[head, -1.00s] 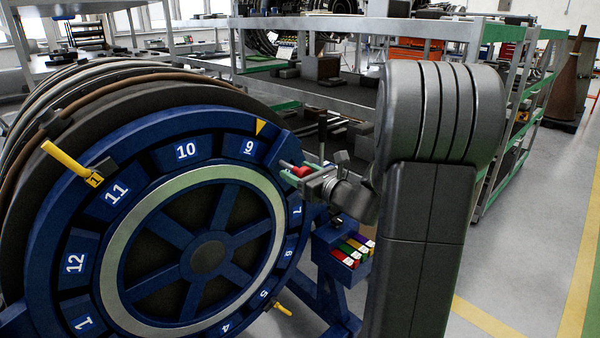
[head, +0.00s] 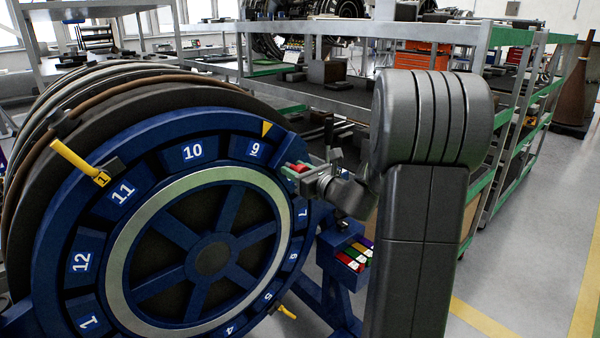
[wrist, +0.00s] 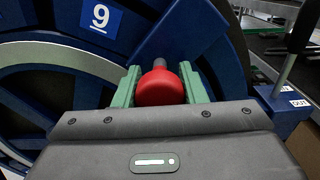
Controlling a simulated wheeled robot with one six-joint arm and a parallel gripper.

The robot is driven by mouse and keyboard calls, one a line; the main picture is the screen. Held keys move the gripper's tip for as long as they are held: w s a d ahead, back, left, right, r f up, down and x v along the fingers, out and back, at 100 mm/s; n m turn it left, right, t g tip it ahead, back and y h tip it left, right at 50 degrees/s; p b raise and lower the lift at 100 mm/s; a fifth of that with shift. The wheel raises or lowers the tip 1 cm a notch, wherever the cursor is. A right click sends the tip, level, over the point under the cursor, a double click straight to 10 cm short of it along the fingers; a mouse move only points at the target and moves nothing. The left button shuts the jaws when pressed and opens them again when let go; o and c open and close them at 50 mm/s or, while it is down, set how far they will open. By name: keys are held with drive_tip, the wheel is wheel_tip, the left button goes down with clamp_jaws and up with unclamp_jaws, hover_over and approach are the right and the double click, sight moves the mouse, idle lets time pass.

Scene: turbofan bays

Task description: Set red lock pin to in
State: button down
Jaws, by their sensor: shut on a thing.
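The red lock pin (wrist: 160,87) has a rounded red knob and a short grey shaft, seen close in the wrist view. The shaft points at the blue wheel rim (wrist: 165,28) just right of the number 9 plate. In the head view the red knob (head: 300,168) shows at the wheel's upper right edge. My gripper (wrist: 159,86) has green fingers, shut on the red knob from both sides. It also shows in the head view (head: 302,170). How deep the shaft sits is hidden behind the knob.
A blue holder (head: 345,250) with several coloured blocks stands below my gripper. A yellow handle (head: 78,160) sticks out at the wheel's upper left. A grey lever (wrist: 290,65) stands right of the gripper. Metal shelves (head: 330,95) stand behind; the floor at right is clear.

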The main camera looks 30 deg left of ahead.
drive_tip(key=c, duration=0.9)
unclamp_jaws()
drive_tip(key=shift+w+a, duration=0.1)
drive_tip(key=shift+a, duration=0.1)
drive_tip(key=shift+d, duration=0.1)
drive_tip(key=b+v, duration=0.2)
drive_tip(key=v, duration=1.1)
drive_tip(key=shift+s+d, duration=0.25)
drive_tip(key=shift+d, duration=0.05)
drive_tip(key=p+x, duration=0.2)
drive_tip(key=x, duration=1.1)
drive_tip(key=shift+w+a, duration=0.15)
drive_tip(key=shift+a, duration=0.1)
drive_tip(key=shift+v, duration=1.1)
